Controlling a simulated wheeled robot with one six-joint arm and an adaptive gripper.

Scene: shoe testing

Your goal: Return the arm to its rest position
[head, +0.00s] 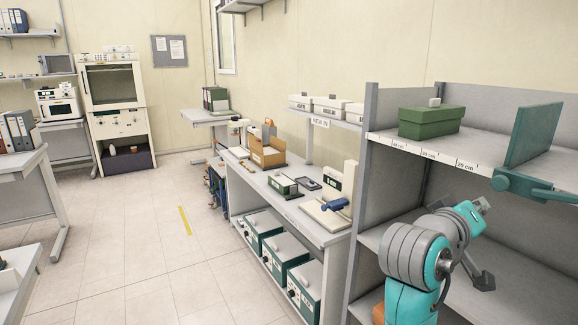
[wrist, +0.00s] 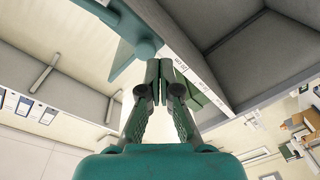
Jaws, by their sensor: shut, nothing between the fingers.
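My gripper (wrist: 160,68) shows in the wrist view with its two dark fingers together and nothing between them. Its fingertips overlap the marked front edge of a grey shelf (wrist: 192,62) in that view; I cannot tell the gap between them. In the head view my teal and grey arm (head: 410,262) is folded at the lower right, in front of the shelving.
The upper shelf (head: 440,157) has a scale along its front edge. A green lidded box (head: 430,122) and an upright teal plate (head: 533,134) stand on it. A workbench (head: 312,226) with instruments stands left of the shelving. The floor (head: 130,250) further left is open.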

